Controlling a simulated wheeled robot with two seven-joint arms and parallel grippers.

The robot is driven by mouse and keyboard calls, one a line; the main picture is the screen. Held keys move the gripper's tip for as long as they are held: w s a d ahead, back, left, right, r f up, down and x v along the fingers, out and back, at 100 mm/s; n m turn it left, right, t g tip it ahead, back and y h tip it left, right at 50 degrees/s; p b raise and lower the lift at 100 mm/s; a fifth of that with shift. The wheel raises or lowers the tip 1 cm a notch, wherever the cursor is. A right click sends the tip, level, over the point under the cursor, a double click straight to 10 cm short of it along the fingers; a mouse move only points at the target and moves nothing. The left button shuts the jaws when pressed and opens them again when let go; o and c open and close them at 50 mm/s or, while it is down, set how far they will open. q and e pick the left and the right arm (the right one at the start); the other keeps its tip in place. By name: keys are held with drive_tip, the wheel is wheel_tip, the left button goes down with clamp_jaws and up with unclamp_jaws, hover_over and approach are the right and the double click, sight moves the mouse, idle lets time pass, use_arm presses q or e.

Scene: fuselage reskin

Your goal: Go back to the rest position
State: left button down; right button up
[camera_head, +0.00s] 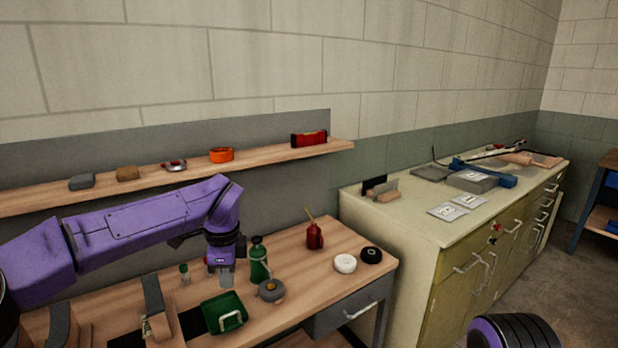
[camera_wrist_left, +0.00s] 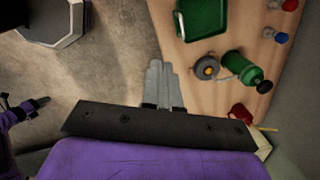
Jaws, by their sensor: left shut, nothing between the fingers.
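My left gripper (camera_head: 227,279) hangs from the purple arm, pointing down over the wooden workbench (camera_head: 348,262), close to the green bottle (camera_head: 259,262). In the left wrist view its fingers (camera_wrist_left: 161,72) are together with nothing between them. They show over the floor beside the bench edge, left of the grey round tool (camera_wrist_left: 207,68). My right gripper is out of the head view. A purple and dark arm end with a grey tip (camera_wrist_left: 38,103) shows at the left edge of the wrist view; its jaws are too small to read.
On the bench are a green tray (camera_head: 222,312), a red oil can (camera_head: 314,236), and white (camera_head: 345,263) and black rolls (camera_head: 371,255). A wooden shelf (camera_head: 262,160) with small tools runs above. A cream cabinet (camera_head: 425,222) stands at right.

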use_arm(q)
drive_tip(key=s+a+f+m+t+y, duration=0.25)
drive_tip(key=s+f+m, duration=0.25)
drive_tip(key=f+m, duration=1)
drive_tip(key=s+a+f+m+t+y, duration=0.15)
drive_tip(key=s+f+m+t, duration=0.3)
drive_tip(key=f+m, duration=1.1)
drive_tip(key=s+a+f+m+g, duration=0.1)
drive_tip(key=s+a+f+m, duration=0.1)
drive_tip(key=s+m, duration=0.4)
drive_tip(key=s+a+f+m+g+h, duration=0.1)
drive_tip(key=s+m, duration=0.5)
drive_tip(key=s, duration=0.7)
drive_tip(key=s+a+f+m+g, duration=0.3)
drive_tip(key=s+a+m, duration=0.2)
drive_tip(key=s, duration=0.5)
drive_tip(key=shift+s+a+f+m, duration=0.25)
drive_tip(key=shift+s+a+m, duration=0.05)
drive_tip(key=shift+m, duration=0.35)
